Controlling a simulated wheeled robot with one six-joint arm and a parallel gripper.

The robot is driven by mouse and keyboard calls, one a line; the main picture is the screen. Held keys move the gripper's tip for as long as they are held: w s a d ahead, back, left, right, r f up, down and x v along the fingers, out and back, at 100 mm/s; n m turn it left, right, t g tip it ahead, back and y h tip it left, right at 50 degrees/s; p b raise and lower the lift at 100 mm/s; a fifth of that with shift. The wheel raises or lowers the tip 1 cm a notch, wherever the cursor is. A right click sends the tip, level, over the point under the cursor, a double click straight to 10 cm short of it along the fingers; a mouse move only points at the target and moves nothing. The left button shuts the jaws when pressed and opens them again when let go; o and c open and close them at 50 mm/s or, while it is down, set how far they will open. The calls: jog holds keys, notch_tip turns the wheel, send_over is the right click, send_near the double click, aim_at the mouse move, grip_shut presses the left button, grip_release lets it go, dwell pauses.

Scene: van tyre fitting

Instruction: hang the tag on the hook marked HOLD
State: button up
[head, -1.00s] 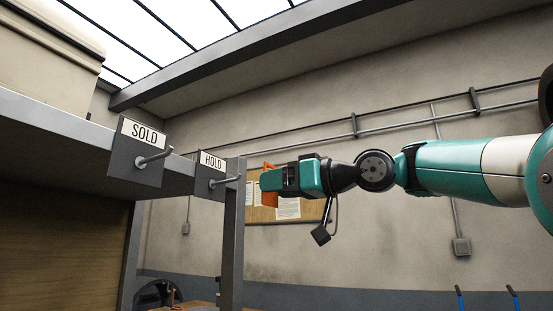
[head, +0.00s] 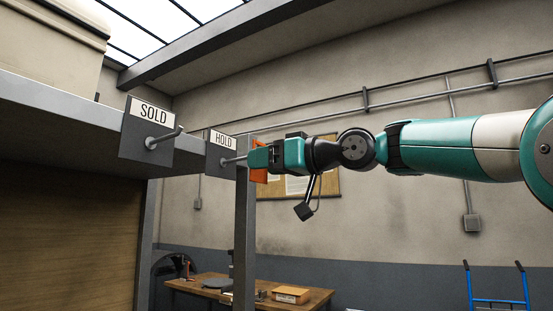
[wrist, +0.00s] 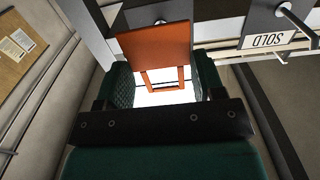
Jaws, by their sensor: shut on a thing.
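The orange tag (head: 259,175) is in my gripper (head: 257,158), partly hidden behind its fingers. In the wrist view the tag (wrist: 155,47) is a flat orange plate with a framed opening, between the fingers. The HOLD plate (head: 222,141) hangs on the shelf's front edge, with a grey hook (head: 235,160) sticking out to the right. My gripper is shut on the tag right at the hook's outer end. I cannot tell whether the hook passes through the tag's opening. A small metal end (wrist: 160,22) shows just beyond the tag.
The SOLD plate (head: 153,113) and its hook (head: 166,137) are left of HOLD, on the same shelf edge (head: 55,92). A grey post (head: 244,235) stands below and behind HOLD. A workbench (head: 325,293) and a blue hand truck (head: 497,301) stand farther back.

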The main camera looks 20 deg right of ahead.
jog(key=shift+w+a+f, duration=0.2)
jog(key=shift+w+a, duration=0.25)
jog(key=shift+w, duration=0.2)
jog(key=shift+w+a+f, duration=0.25)
jog(key=shift+w+a, duration=0.25)
jog(key=shift+w, duration=0.2)
jog(key=shift+w+a+f, duration=0.2)
jog(key=shift+w+a, duration=0.25)
jog(key=shift+w, duration=0.2)
jog(key=o, duration=1)
jog(key=b+v, duration=0.5)
jog(key=v, duration=1.2)
jog(key=shift+s+d+r+b, duration=0.1)
jog(key=shift+s+d+b, duration=0.05)
jog(key=shift+b, duration=0.15)
